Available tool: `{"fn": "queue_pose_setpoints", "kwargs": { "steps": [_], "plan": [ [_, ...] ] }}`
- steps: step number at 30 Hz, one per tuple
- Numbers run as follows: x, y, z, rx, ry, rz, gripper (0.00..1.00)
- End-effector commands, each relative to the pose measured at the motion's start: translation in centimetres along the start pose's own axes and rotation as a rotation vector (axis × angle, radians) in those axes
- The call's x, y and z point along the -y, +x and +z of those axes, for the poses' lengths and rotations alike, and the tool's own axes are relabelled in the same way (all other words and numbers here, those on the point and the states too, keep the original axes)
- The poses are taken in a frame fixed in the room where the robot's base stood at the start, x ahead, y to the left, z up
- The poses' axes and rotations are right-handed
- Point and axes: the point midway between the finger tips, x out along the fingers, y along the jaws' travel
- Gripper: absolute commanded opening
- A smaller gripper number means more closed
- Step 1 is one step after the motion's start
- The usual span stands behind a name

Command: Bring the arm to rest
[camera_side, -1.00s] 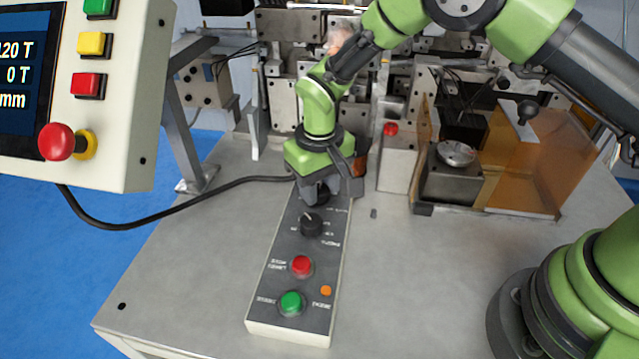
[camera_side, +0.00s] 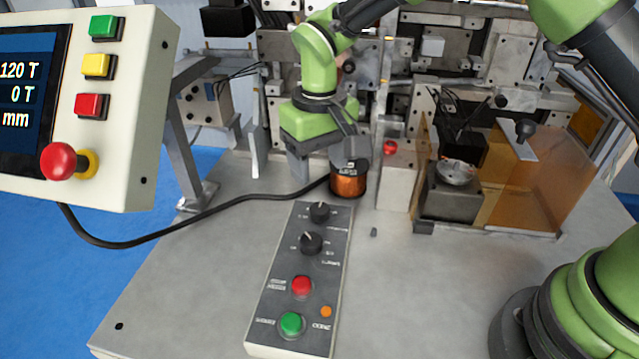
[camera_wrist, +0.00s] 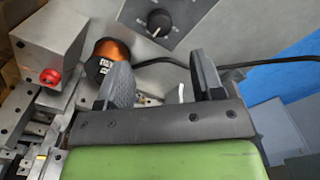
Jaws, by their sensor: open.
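My gripper (camera_side: 324,165) hangs above the table behind the control box (camera_side: 283,270), beside an orange copper coil spool (camera_side: 348,184) that stands near the winder. In the wrist view my gripper (camera_wrist: 165,82) shows its two fingers spread apart with nothing between them. The control box carries two black knobs, a red button (camera_side: 302,286), a green button (camera_side: 291,324) and a small orange lamp (camera_side: 326,312). One finger partly covers the spool in the side view. In the wrist view the spool (camera_wrist: 112,50) lies beyond the left finger.
A panel with a screen and a red stop knob (camera_side: 58,161) stands at the left. A black cable (camera_side: 190,222) crosses the table. A metal block with a red button (camera_side: 390,147) and an amber guard (camera_side: 515,190) stand at the right.

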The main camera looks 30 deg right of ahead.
Motion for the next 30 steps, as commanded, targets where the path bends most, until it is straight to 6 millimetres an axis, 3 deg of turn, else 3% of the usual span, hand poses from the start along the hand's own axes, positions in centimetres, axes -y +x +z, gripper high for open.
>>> {"fn": "queue_pose_setpoints", "kwargs": {
  "steps": [3, 16, 20, 23, 30],
  "plan": [
    [0.0, -1.0, 0.0, -0.001, 0.000, 0.000, 0.61],
    [-0.3, -2.0, 0.1, -0.009, 0.006, -0.006, 0.61],
    [-1.4, -5.3, 0.9, -0.057, 0.037, -0.038, 0.61],
    [-2.9, -9.0, 2.5, -0.115, 0.076, -0.076, 0.61],
    [-6.5, -15.9, 8.7, -0.273, 0.173, -0.164, 0.61]
  ]
}}
